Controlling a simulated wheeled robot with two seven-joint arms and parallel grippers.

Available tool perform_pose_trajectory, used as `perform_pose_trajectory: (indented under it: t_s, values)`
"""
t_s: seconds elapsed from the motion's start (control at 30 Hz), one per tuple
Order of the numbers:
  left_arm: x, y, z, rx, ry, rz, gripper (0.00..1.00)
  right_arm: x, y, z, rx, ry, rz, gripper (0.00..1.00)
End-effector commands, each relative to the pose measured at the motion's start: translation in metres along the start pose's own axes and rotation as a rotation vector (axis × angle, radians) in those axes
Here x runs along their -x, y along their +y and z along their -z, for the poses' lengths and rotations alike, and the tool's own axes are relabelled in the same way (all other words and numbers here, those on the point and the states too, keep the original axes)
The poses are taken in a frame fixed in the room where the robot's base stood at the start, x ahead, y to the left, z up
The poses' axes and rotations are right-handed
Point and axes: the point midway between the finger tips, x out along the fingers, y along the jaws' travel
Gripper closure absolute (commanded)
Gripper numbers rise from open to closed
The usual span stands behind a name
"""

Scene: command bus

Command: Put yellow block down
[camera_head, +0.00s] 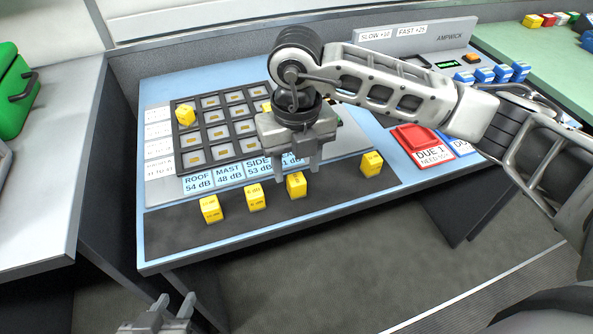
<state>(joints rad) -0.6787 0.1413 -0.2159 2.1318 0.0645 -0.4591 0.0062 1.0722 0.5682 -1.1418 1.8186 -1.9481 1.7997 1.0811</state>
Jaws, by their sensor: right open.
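My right gripper (297,172) is over the panel's front edge, fingers pointing down and apart. A yellow block (297,186) shows just below and between its fingertips, on the dark strip (330,192); I cannot tell whether the fingers touch it. Other yellow blocks stand on the strip: one at far left (210,209), one beside it (254,197), one at right (372,163). Another yellow block (185,115) sits in the left of the dark grid tray (176,150). The arm hides part of the tray. My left gripper (174,302) is low at the bottom edge, open and empty.
A grey console (435,40) rises behind. A green case (15,90) is at far left. Bare strip lies between the right-hand blocks.

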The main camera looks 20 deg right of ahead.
Motion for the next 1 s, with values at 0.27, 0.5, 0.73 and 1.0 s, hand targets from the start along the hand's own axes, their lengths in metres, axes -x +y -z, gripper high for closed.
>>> perform_pose_trajectory:
  t_s: [0.27, 0.5, 0.73, 1.0]
  values:
    - [-0.002, 0.000, -0.004, 0.004, -0.001, -0.002, 0.64, 0.061, 0.001, -0.001, 0.001, -0.005, -0.002, 0.52]
    - [-0.002, 0.000, -0.004, 0.007, 0.000, -0.003, 0.64, 0.088, 0.000, 0.000, 0.000, -0.001, 0.000, 0.52]
    - [-0.002, 0.000, -0.004, 0.008, 0.000, -0.004, 0.64, 0.092, 0.000, 0.000, 0.000, 0.000, 0.000, 0.52]
    - [-0.001, 0.000, -0.003, 0.007, 0.000, -0.003, 0.64, 0.092, 0.000, 0.000, 0.000, 0.000, 0.000, 0.52]
